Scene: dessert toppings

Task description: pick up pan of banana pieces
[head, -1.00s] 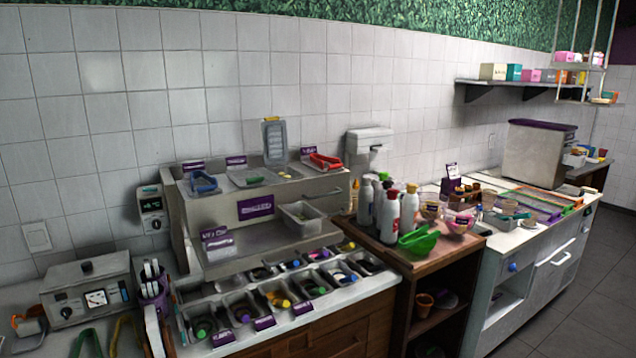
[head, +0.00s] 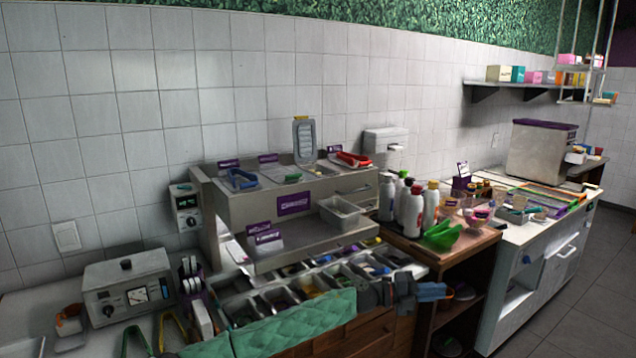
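A shallow, light pan (head: 283,178) with a little yellow in it lies on the top shelf of the steel topping station; whether the yellow is banana is too small to tell. Several black-lined pans with toppings (head: 277,300) sit in the counter below, some hidden behind my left arm. My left arm, in a green quilted cover, reaches in low across the counter front. My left gripper (head: 432,292), with blue fingertips, is at the right front end of the pan rows, apart from the shelf pan. Its finger gap is unclear. My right gripper is out of view.
Squeeze bottles (head: 414,210) and a green scoop (head: 441,236) are on the wooden stand at right. A grey appliance (head: 127,288) sits at left.

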